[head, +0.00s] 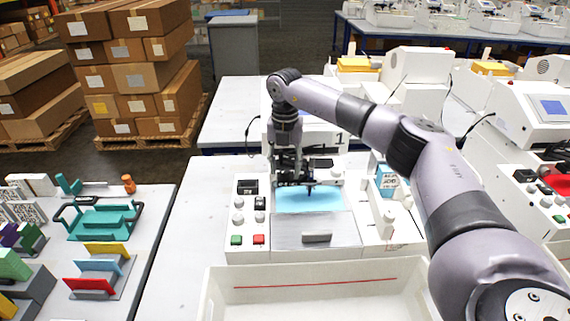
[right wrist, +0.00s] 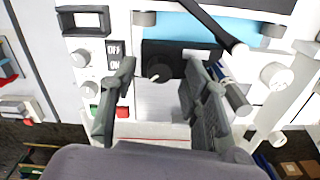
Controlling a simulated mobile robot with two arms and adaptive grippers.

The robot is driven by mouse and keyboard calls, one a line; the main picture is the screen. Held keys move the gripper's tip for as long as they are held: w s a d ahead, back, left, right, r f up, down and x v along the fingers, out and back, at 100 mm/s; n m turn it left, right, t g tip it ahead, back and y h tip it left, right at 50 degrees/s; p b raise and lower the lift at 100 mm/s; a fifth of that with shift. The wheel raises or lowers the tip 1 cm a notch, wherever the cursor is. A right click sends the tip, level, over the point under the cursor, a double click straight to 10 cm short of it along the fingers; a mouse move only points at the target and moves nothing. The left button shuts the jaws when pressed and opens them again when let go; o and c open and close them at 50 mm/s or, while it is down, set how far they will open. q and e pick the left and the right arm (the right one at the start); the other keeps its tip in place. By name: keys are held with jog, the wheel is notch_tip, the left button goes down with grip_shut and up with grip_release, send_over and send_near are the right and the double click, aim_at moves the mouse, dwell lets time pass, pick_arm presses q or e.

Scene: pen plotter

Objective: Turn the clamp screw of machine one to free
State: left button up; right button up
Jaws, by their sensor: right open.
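Machine one (head: 257,214) is a white pen plotter with a "1" sign behind it and a light blue bed (head: 318,203). My right gripper (head: 291,184) reaches down over the back left of that bed. In the right wrist view its two fingers (right wrist: 160,68) are apart, with nothing held between them. In the head view the gripper hides this spot. My left gripper is not in view.
Control knobs (head: 238,218), a green button (head: 236,239) and a red button (head: 258,239) line the machine's left side. A white tray (head: 215,285) stands in front. A black diagonal bar (right wrist: 212,22) lies close to the right finger. Another plotter stands to the right.

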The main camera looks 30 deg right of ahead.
jog(key=shift+f, duration=0.4)
jog(key=shift+c, duration=0.4)
grip_shut()
